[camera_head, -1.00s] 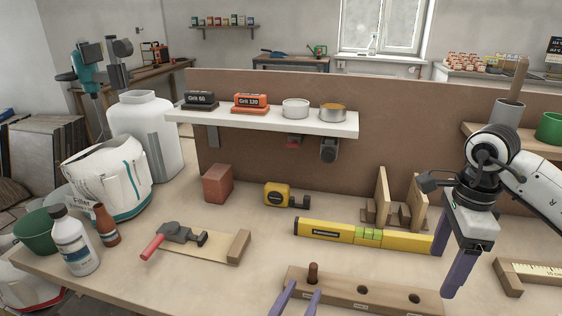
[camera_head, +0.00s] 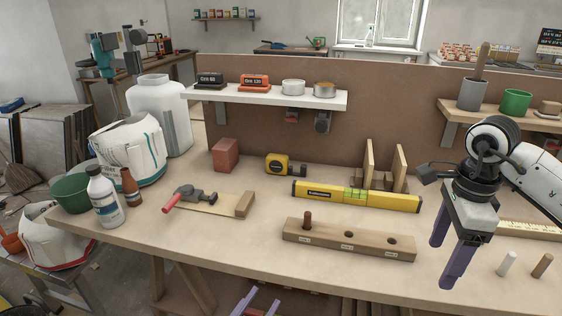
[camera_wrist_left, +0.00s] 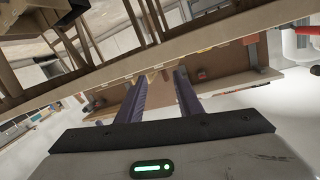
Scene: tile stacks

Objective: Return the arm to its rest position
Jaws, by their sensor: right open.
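My left gripper (camera_head: 258,304) shows only as purple fingertips at the bottom edge of the head view, below the front edge of the bench. In the left wrist view its two fingers (camera_wrist_left: 160,78) are apart with nothing between them. My right gripper (camera_head: 447,260) points downward at the right side of the bench, with its purple fingers apart and empty. A wooden block with holes (camera_head: 349,240) lies between the two grippers, and a brown peg (camera_head: 307,220) stands in its left hole.
A yellow level (camera_head: 330,193), a tape measure (camera_head: 279,164), a brick (camera_head: 226,154) and a hammer-like tool (camera_head: 192,196) lie on the bench (camera_head: 220,245). Two loose pegs (camera_head: 507,263) stand near the right gripper. Bottles (camera_head: 105,200) stand at left. The bench's front left is clear.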

